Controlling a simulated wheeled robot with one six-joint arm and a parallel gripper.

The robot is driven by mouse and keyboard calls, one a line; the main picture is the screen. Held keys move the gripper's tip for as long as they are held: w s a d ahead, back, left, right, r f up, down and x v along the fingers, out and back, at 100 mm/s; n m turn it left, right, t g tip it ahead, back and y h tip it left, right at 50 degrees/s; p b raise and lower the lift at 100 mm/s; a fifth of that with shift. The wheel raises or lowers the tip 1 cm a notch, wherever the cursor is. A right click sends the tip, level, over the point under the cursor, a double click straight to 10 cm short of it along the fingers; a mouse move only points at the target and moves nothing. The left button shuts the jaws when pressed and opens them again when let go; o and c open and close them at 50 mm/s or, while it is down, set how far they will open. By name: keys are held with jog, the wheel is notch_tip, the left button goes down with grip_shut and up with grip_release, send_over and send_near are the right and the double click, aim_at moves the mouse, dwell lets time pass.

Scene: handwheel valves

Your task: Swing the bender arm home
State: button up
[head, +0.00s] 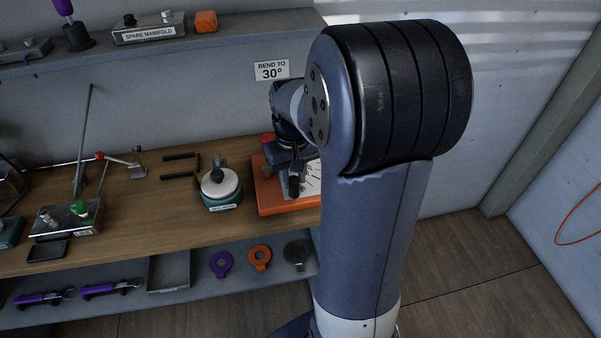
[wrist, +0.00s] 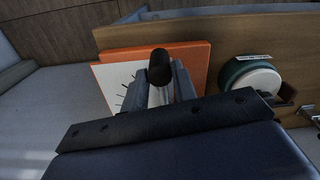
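The bender has an orange base (head: 285,208) and a white dial plate with black tick marks (head: 312,182) on the bench. Its base also shows in the wrist view (wrist: 197,58), with the plate (wrist: 113,80) beside it. A black handle grip (wrist: 160,66) of the bender arm stands between my fingers in the wrist view. My gripper (wrist: 160,78) has a finger against each side of it, with no clear gap. In the head view my gripper (head: 294,178) is low over the dial. My arm hides the bender's right side, and the arm's angle is unclear.
A sign (head: 271,70) on the wall reads "BEND TO 30°". A teal and white round device (head: 220,188) stands just left of the bender, with black bars (head: 180,165) beyond. A metal box with a green knob (head: 70,215) sits further left. A lower shelf (head: 195,280) holds rings.

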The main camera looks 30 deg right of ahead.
jog(key=o, duration=0.5)
notch_tip(320, 180, up, 6)
jog(key=p, duration=0.5)
jog(key=shift+r, duration=0.1)
notch_tip(320, 180, up, 11)
jog(key=b, duration=0.1)
dwell(0.5)
jog(key=shift+f, duration=0.2)
